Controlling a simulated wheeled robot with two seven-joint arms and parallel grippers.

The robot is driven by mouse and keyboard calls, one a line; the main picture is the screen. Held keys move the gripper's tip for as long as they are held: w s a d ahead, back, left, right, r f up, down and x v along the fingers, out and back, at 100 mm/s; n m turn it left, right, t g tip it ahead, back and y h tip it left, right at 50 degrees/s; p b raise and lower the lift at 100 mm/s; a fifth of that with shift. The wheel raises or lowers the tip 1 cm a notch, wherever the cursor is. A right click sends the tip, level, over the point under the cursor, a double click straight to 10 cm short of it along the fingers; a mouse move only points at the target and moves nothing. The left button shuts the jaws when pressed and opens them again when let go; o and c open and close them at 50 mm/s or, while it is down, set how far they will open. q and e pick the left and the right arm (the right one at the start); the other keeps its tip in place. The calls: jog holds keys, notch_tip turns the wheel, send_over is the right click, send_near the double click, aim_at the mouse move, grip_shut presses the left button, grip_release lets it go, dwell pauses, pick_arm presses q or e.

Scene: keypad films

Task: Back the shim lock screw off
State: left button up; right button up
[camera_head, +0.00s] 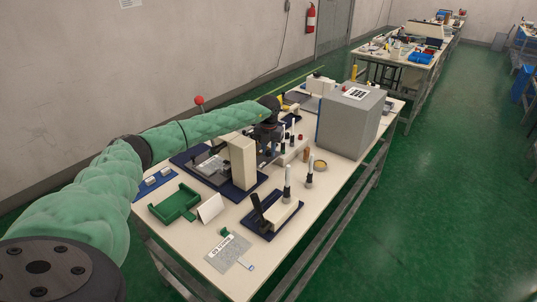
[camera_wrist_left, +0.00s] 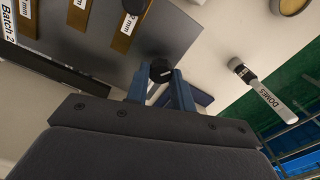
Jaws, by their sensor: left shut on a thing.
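A round black knob (camera_wrist_left: 160,70), which looks like the shim lock screw, sits at the edge of a grey plate (camera_wrist_left: 120,62) in the left wrist view. My left gripper (camera_wrist_left: 161,82) has its two blue fingers around the knob and is shut on it. The fingers hide part of the knob, and I cannot see its thread. In the head view my left gripper (camera_head: 268,136) is small and dark, behind a cream block, and the knob cannot be made out there. My right gripper is in neither view.
Brown strips marked in mm (camera_wrist_left: 124,30) lie on the grey plate. A white tube marked DOMES (camera_wrist_left: 268,98) is to its right. The cream press block (camera_head: 243,160), a grey box (camera_head: 350,120) and a green tray (camera_head: 176,205) stand on the table.

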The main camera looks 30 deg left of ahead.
pick_arm(q)
jog(key=n+b, duration=0.4)
jog(key=n, duration=0.7)
jog(key=shift+w+f+n, duration=0.1)
jog(key=shift+n, duration=0.3)
jog(key=n, duration=0.3)
jog(key=shift+d+n+b, duration=0.1)
jog(key=shift+n+b, duration=0.2)
jog(key=n, duration=0.2)
jog(key=shift+n, duration=1.2)
jog(key=shift+w+n, duration=0.1)
jog(key=shift+n, duration=0.4)
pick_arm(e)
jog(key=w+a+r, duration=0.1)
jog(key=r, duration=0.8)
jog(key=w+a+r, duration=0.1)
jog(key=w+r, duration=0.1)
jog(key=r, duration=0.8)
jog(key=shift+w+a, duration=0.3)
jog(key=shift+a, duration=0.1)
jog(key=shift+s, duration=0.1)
pick_arm(q)
jog(key=o, duration=1)
